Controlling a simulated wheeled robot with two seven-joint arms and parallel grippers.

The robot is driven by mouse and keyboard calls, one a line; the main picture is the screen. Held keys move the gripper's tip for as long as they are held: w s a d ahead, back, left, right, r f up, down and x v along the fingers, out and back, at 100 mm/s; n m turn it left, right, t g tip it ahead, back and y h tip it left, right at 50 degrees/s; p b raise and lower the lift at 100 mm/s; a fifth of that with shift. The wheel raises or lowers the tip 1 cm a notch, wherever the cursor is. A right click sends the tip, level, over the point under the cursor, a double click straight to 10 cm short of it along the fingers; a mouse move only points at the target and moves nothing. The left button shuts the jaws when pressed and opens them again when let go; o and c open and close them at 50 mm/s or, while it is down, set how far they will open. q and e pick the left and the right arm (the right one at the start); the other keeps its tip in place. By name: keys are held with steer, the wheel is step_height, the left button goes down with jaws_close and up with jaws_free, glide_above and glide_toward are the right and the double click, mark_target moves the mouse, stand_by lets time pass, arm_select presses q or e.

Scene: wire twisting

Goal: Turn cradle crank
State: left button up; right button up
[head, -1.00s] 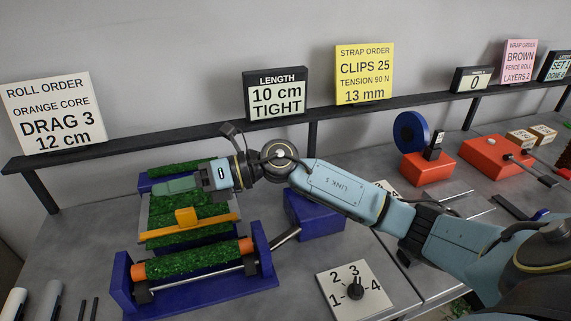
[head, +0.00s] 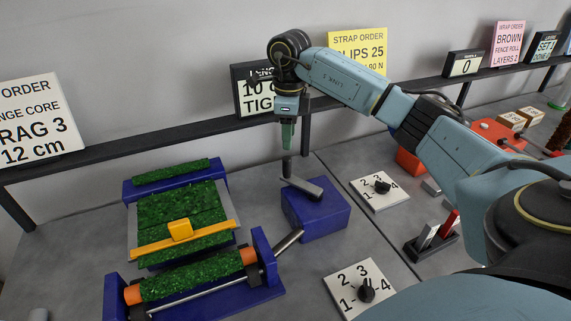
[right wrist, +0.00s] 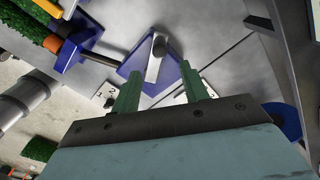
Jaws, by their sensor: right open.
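A blue crank box (head: 325,219) stands on the table with a grey crank arm (head: 303,187) on top and an upright handle (head: 287,167) at its left end. My right gripper (head: 288,140) points down just above that handle. In the right wrist view its green fingers (right wrist: 161,90) are open and spread apart, with the crank arm (right wrist: 154,62) beyond them; nothing is held. The blue cradle (head: 268,250) at the left holds a green roll (head: 195,276) with orange ends. My left gripper is not in the head view.
A yellow bar (head: 182,238) lies across the green mat behind the roll. A dark shelf (head: 130,142) with order signs runs behind. My right arm covers part of the signs.

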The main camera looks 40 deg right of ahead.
mark_target(288, 158)
step_height(288, 158, down, 4)
steer(key=shift+w+f, duration=0.1)
steer(key=shift+f, duration=0.15)
step_height(288, 158, down, 5)
steer(key=shift+a+f, duration=0.1)
steer(key=shift+f, duration=0.45)
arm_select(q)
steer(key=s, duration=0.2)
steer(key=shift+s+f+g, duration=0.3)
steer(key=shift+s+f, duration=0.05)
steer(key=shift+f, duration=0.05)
arm_select(e)
jaws_close()
